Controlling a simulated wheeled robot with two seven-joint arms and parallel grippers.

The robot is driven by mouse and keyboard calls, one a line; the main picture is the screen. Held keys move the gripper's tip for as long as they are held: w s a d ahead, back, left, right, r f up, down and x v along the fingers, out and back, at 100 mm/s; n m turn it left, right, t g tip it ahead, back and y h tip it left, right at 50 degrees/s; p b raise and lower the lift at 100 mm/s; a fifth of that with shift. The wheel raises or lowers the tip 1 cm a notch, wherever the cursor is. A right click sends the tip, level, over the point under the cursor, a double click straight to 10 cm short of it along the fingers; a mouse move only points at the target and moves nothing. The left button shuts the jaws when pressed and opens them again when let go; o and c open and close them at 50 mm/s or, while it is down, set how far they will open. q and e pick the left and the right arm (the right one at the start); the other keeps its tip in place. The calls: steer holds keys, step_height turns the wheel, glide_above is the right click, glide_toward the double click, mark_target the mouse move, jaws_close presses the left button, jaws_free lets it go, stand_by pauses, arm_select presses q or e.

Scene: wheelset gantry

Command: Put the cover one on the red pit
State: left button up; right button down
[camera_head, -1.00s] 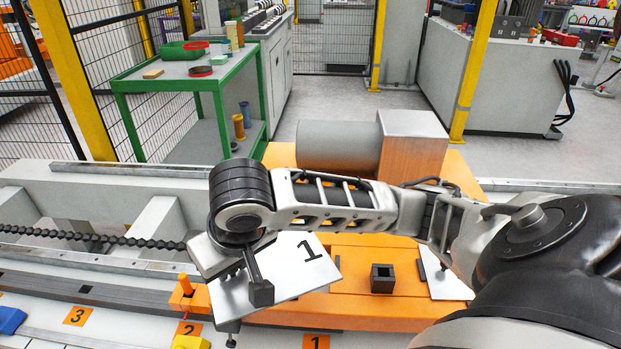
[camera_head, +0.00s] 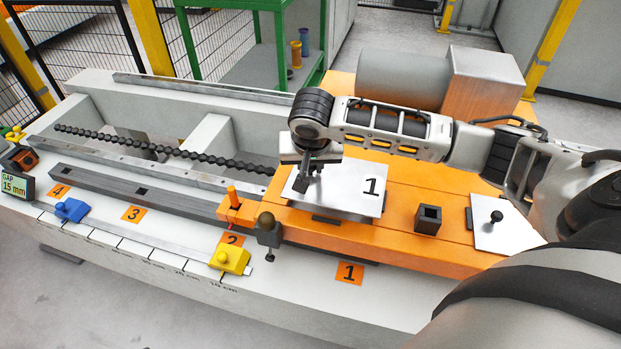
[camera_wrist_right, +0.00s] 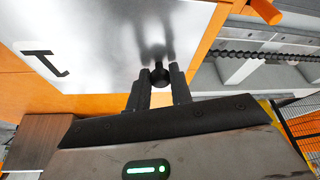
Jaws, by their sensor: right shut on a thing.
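Cover one (camera_head: 350,196) is a silver plate marked with a black 1. It lies flat over the orange carriage (camera_head: 400,242), and I cannot tell if it rests there or hangs just above. My right gripper (camera_head: 308,178) is above the plate's left part, shut on its knob. In the right wrist view the dark knob (camera_wrist_right: 160,76) sits between the fingertips, and the plate (camera_wrist_right: 105,50) spreads beyond. No red pit shows; what lies under the plate is hidden. My left gripper is not in view.
A second silver cover with a knob (camera_head: 509,236) lies at the right of the carriage. A small dark square socket (camera_head: 428,220) stands between the covers. A dark block with a brown knob (camera_head: 268,231) and a yellow slider (camera_head: 231,260) are at the front.

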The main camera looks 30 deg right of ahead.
steer(key=shift+w+d+f, duration=0.2)
steer(key=shift+w+f, duration=0.15)
steer(key=shift+f, duration=0.1)
step_height(320, 180, down, 3)
steer(key=shift+w+d+f+b, duration=0.1)
steer(key=shift+w+b, duration=0.05)
steer(key=shift+b, duration=0.3)
steer(key=shift+f, duration=0.1)
steer(key=c, duration=1.3)
jaws_free()
steer(key=shift+f, duration=0.15)
steer(key=shift+o, duration=0.2)
